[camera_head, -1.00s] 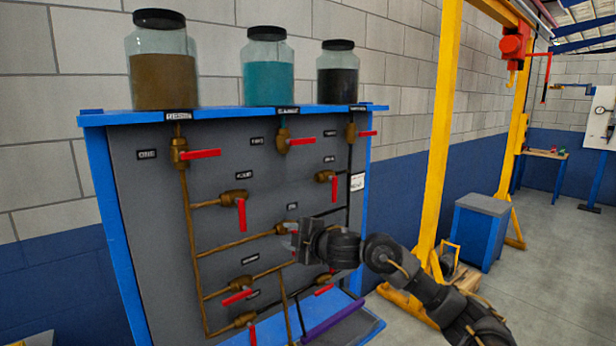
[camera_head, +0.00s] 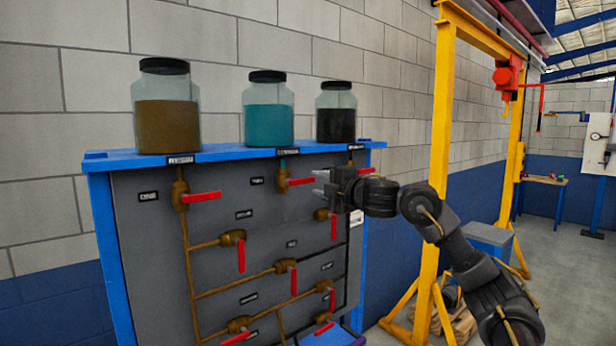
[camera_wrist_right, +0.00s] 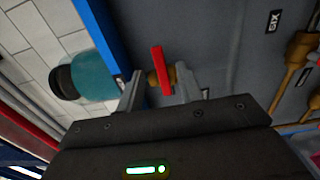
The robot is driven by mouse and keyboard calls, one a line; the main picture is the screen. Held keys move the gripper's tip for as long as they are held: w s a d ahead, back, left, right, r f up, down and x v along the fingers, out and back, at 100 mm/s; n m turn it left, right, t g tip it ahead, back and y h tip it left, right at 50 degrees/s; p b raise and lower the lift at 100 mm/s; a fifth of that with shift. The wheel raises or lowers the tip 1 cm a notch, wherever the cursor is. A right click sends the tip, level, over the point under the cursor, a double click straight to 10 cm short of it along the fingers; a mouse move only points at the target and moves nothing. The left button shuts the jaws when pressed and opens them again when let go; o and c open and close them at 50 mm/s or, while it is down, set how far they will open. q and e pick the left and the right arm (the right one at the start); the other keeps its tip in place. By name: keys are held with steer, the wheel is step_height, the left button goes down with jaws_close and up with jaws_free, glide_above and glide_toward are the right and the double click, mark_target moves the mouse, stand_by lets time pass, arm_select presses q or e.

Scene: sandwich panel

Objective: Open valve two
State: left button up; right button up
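The valve under the teal jar has a brass body (camera_head: 282,180) and a red handle (camera_head: 301,182) that points right. Its small label (camera_head: 256,181) is too blurred to read, so I cannot confirm the number. My right gripper (camera_head: 318,184) is at the tip of this handle, coming from the right. In the right wrist view the gripper (camera_wrist_right: 158,88) is open, with the red handle (camera_wrist_right: 157,70) reaching between its two fingers; the fingers look apart from it. The brass body (camera_wrist_right: 164,76) shows behind. My left gripper is not in view.
Other red-handled valves sit close by on the grey panel (camera_head: 150,260), including one at upper left (camera_head: 202,197) and one below (camera_head: 241,255). Jars, including the teal one (camera_head: 268,115), stand on the blue ledge (camera_head: 225,154) above. A yellow gantry post (camera_head: 440,130) stands right.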

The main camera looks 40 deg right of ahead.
mark_target(309, 181)
steer(key=shift+w+p, duration=0.8)
steer(key=shift+w, duration=1.9)
jaws_close()
